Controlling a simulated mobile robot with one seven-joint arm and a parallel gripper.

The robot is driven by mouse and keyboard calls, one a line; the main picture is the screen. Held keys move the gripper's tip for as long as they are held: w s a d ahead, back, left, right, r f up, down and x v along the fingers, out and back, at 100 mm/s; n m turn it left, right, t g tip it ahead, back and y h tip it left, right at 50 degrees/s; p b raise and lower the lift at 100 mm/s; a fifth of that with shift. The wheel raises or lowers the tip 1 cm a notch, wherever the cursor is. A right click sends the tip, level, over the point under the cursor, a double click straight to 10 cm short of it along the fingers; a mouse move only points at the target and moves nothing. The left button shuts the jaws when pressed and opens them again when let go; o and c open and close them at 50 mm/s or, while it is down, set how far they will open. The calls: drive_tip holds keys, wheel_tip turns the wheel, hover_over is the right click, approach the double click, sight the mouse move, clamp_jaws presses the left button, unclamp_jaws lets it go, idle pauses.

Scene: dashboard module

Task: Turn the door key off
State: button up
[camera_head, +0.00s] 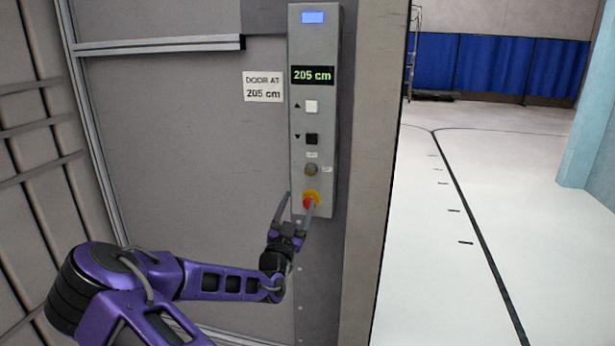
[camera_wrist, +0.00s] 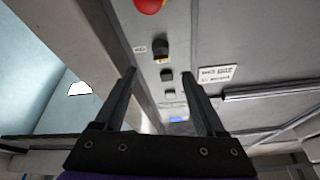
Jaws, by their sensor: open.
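The key switch (camera_head: 312,170) is a small round dark-grey knob on the grey control panel (camera_head: 299,130), between the black button and the red stop button. Small labels sit above it and to its right, too small to read surely. It also shows in the wrist view (camera_wrist: 160,49) as a dark knob. My gripper (camera_head: 299,201) is open and empty, just below the switch, with its fingers around the stop button's height in the head view. In the wrist view the spread fingers (camera_wrist: 160,73) point toward the panel. The switch appears between and beyond their tips, with no contact visible.
The red stop button (camera_head: 309,202) on a yellow ring sits just below the switch, close to my fingers. White (camera_head: 312,107) and black (camera_head: 311,139) buttons and a "205 cm" display (camera_head: 312,75) are above. A door sign (camera_head: 263,87) hangs left. Open floor lies right.

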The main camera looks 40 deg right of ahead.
sight(310, 172)
drive_tip(key=x, duration=1)
drive_tip(key=shift+w+d+r, duration=0.15)
drive_tip(key=shift+w+d, duration=0.1)
clamp_jaws()
